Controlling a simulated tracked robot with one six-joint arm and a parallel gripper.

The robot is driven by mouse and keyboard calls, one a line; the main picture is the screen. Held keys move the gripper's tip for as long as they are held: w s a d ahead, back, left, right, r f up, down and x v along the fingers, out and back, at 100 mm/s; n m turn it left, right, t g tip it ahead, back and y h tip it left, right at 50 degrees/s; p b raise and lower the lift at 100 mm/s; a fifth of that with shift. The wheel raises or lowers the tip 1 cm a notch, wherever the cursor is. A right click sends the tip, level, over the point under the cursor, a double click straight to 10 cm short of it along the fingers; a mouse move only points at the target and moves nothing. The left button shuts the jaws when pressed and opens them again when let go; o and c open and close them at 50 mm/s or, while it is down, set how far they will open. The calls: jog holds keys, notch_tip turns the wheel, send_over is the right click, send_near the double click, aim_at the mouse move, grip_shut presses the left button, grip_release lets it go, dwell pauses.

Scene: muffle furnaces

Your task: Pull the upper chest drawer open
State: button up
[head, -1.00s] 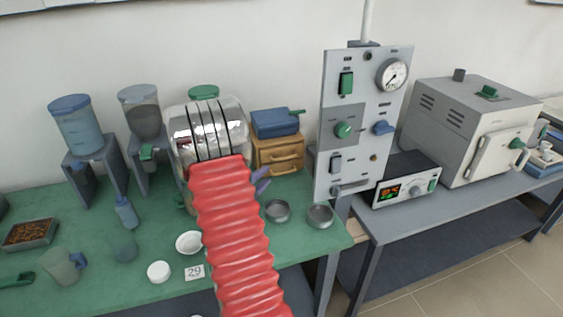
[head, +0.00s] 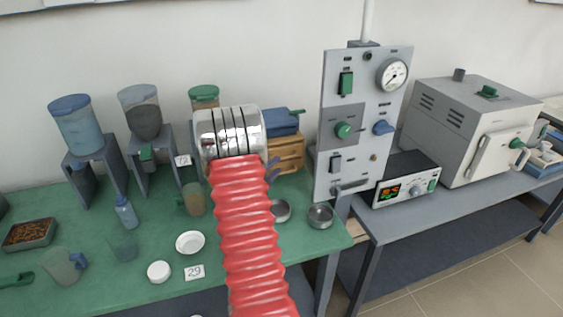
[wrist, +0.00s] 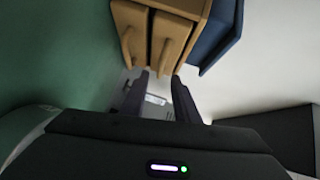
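The small wooden chest (head: 288,153) stands on the green table in the head view, its left part hidden behind my arm. In the wrist view the chest (wrist: 192,12) appears turned on its side, with two drawer fronts side by side. The upper drawer (wrist: 173,38) is the one nearer the blue case, and the lower drawer (wrist: 131,30) is to its left. Both look closed. My gripper (wrist: 159,76) is open, its two dark fingers apart just in front of the upper drawer's handle. I cannot tell whether they touch it. In the head view the gripper (head: 273,168) is mostly hidden.
A blue case (wrist: 218,35) lies on top of the chest. Two metal dishes (head: 320,216) are on the table in front of it. A grey control panel (head: 362,120) stands close to its right. Hoppers on stands (head: 80,125) are to the left.

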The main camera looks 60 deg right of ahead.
jog(key=d, duration=0.5)
jog(key=shift+d+f, duration=0.25)
jog(key=shift+f, duration=0.15)
grip_shut()
dwell(0.4)
